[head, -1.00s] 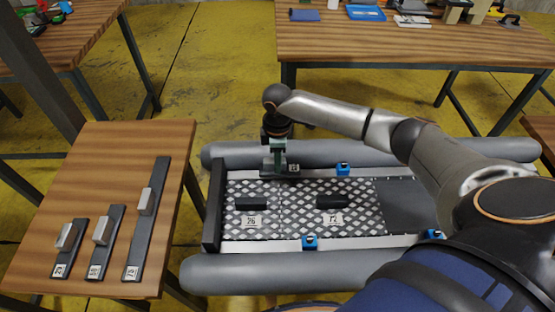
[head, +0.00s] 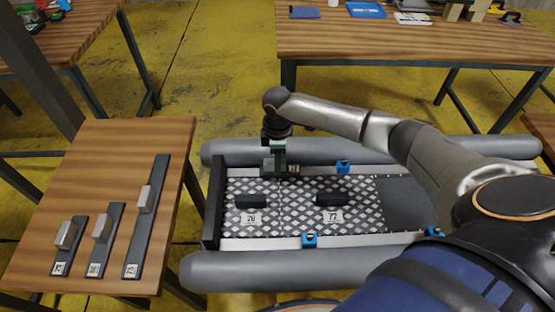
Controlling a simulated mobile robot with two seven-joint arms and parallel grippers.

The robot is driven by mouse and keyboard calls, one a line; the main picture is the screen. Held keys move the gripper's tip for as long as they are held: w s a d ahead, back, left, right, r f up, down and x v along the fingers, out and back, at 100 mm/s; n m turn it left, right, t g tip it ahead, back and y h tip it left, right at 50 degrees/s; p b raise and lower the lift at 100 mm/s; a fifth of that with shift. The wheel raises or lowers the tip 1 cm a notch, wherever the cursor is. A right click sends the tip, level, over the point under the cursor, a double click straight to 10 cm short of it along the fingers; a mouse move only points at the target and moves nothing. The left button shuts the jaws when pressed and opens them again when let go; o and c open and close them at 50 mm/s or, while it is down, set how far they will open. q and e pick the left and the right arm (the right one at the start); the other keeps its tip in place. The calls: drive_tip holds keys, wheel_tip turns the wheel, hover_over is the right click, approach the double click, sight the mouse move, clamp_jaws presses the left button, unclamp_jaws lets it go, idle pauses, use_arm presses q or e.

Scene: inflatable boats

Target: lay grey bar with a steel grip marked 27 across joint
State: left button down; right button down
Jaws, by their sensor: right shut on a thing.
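My right gripper (head: 275,158) points down at the far side of the boat's floor. It is shut on a short dark grey bar (head: 284,172) with a small pale label at its right end. The label is too small to read, and the gripper hides the steel grip. The bar is at the far end of the joint (head: 281,206) between two chequered floor panels; I cannot tell whether it touches them. The left panel (head: 242,187) and right panel (head: 355,187) each carry a black block and a number tag. My left gripper is out of view.
Three grey bars with steel grips, short (head: 63,256), middle (head: 98,258) and long (head: 136,243), lie on the wooden table (head: 110,150) at left. Grey tubes (head: 230,273) edge the boat. Blue clamps (head: 309,240) stand along the floor's sides. A bench (head: 420,45) stands behind.

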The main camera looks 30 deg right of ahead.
drive_tip(key=shift+f, duration=0.6)
drive_tip(key=c, duration=0.6)
unclamp_jaws()
